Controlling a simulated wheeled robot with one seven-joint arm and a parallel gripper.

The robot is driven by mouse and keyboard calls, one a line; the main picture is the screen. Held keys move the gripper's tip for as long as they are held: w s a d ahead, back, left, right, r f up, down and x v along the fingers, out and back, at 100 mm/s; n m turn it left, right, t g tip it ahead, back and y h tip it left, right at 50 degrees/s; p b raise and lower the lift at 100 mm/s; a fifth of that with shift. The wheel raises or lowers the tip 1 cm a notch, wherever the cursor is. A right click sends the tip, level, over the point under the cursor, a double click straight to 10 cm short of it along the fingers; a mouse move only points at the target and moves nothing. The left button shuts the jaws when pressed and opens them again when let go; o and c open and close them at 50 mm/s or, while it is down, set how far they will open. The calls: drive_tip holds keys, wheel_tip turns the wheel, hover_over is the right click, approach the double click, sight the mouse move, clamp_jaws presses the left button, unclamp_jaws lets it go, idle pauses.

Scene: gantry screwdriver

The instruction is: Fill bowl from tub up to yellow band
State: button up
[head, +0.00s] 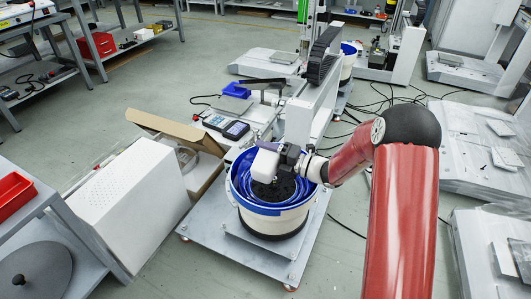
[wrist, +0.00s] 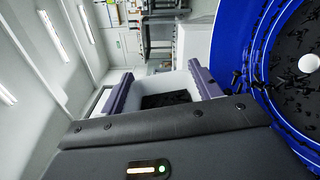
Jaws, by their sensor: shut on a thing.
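The bowl (head: 246,204) is a blue round feeder bowl with a ribbed, stepped inside, on a white drum. Black screws lie in it, and several are also visible in the wrist view (wrist: 285,48) around a white centre knob. My gripper (head: 276,152) is shut on the white tub (head: 264,166), holding it over the bowl. In the wrist view, its purple fingers (wrist: 158,92) stand either side of the tub, whose inside is dark (wrist: 165,99). The tub looks tilted, and I cannot tell how much is in it. No yellow band is discernible.
The feeder stands on a grey plate (head: 205,236) beside a gantry (head: 312,100). A white perforated box (head: 128,198) and an open cardboard box (head: 172,130) are at its left. A red bin (head: 12,193) sits on the left bench. Cables lie on the floor behind right.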

drive_tip(key=shift+w+m, duration=0.2)
drive_tip(key=shift+m, duration=0.4)
drive_tip(key=shift+w+d+f+m+p, duration=0.15)
drive_tip(key=shift+m+p, duration=0.35)
drive_tip(key=shift+p, duration=0.55)
drive_tip(key=shift+w+r+m+p, duration=0.15)
drive_tip(key=shift+m+p, duration=0.35)
drive_tip(key=shift+p, duration=0.55)
drive_tip(key=shift+f, duration=0.1)
drive_tip(key=shift+r+n+b, duration=0.25)
drive_tip(key=shift+n+b, duration=0.15)
drive_tip(key=shift+n, duration=0.6)
drive_tip(key=shift+r+n+b, duration=0.25)
drive_tip(key=shift+n+b, duration=0.15)
drive_tip(key=shift+n, duration=0.6)
drive_tip(key=shift+r+n+b, duration=0.25)
drive_tip(key=shift+n+b, duration=0.15)
drive_tip(key=shift+n, duration=0.6)
